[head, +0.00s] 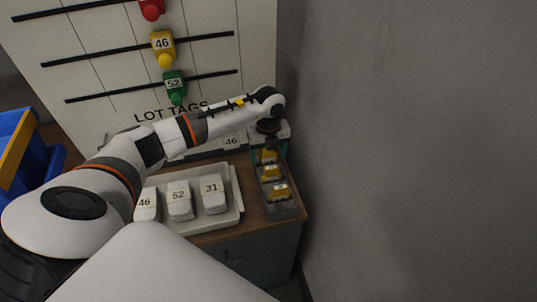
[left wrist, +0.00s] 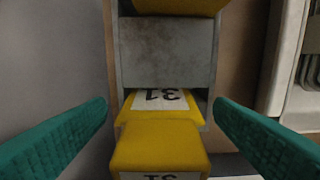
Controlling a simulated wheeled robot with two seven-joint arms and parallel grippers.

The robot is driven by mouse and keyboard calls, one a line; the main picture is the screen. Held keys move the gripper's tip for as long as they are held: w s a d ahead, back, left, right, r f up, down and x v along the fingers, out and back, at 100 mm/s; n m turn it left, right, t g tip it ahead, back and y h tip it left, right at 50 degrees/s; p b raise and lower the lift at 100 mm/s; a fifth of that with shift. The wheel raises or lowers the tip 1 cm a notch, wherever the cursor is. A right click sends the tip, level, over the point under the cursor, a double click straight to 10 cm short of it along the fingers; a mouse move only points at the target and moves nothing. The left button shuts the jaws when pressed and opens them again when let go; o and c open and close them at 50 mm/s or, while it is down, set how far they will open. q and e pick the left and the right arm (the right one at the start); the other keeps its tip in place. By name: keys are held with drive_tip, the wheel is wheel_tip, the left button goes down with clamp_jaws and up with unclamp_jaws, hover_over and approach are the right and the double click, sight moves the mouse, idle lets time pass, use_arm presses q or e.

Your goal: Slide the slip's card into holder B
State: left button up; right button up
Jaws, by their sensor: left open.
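My left gripper (head: 268,148) is at the far end of a grey rack (head: 291,212) that holds yellow pieces. In the left wrist view its teal fingers (left wrist: 160,125) are open, one on each side of a yellow piece (left wrist: 158,147). They do not touch it. In the head view two more yellow pieces (head: 271,173) (head: 280,191) sit nearer in the rack. A small white slip marked 46 (head: 232,142) stands left of the rack. No letter B is readable. My right gripper is not in view.
A white tray (head: 236,215) holds pale packs marked 46, 52 and 31 (head: 213,194). Behind it stands the LOT TAGS board (head: 90,45) with hanging red, yellow and green tags. A grey wall (head: 410,150) rises close to the right. A blue bin (head: 30,150) is at left.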

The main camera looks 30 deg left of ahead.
use_arm(q)
drive_tip(key=c, duration=1.1)
drive_tip(key=shift+o, duration=0.2)
drive_tip(key=shift+r, duration=0.15)
